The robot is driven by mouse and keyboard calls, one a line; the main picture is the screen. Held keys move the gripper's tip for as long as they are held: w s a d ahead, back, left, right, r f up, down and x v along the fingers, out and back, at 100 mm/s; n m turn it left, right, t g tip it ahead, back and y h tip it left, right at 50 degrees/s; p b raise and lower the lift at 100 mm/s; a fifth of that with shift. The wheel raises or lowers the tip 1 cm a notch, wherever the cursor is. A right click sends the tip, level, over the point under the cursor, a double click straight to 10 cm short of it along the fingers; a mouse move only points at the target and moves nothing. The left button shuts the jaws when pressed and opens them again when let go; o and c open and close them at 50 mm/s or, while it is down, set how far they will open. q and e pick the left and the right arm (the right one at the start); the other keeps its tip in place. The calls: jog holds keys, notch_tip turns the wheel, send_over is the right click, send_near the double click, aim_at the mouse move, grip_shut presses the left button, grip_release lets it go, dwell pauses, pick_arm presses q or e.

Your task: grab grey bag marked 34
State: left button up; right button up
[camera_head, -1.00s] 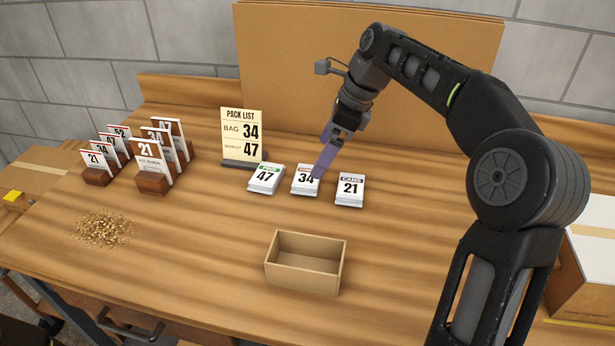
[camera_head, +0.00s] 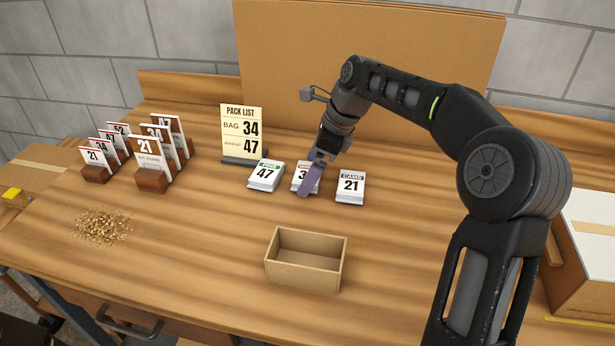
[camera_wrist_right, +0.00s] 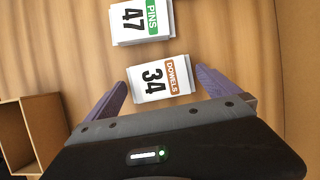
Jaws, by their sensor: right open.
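The bag marked 34 (camera_head: 299,173) is a small pale packet with an orange band. It lies on the table as the middle one of three. In the right wrist view it reads DOWELS 34 (camera_wrist_right: 160,80). My right gripper (camera_head: 310,184) is at this bag, and its purple finger hides part of the number in the head view. In the wrist view my open right gripper (camera_wrist_right: 160,88) has one finger on each side of the bag, with gaps. My left gripper is not in view.
Bag 47 (camera_head: 265,176) lies to the left, bag 21 (camera_head: 350,187) to the right. The pack list sign (camera_head: 241,130) stands behind, asking for bag 34 and booklet 47. An open empty box (camera_head: 307,281) stands in front. Booklets in racks (camera_head: 150,178) are at the left.

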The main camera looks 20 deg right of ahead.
jog(key=shift+w+f, duration=0.1)
jog(key=shift+f, duration=0.1)
dwell(0.5)
jog(key=c, duration=1.5)
jog(key=shift+r, duration=0.15)
notch_tip(320, 180, up, 10)
jog(key=shift+f+p, duration=0.1)
jog(key=shift+p, duration=0.65)
jog(key=shift+a, duration=0.1)
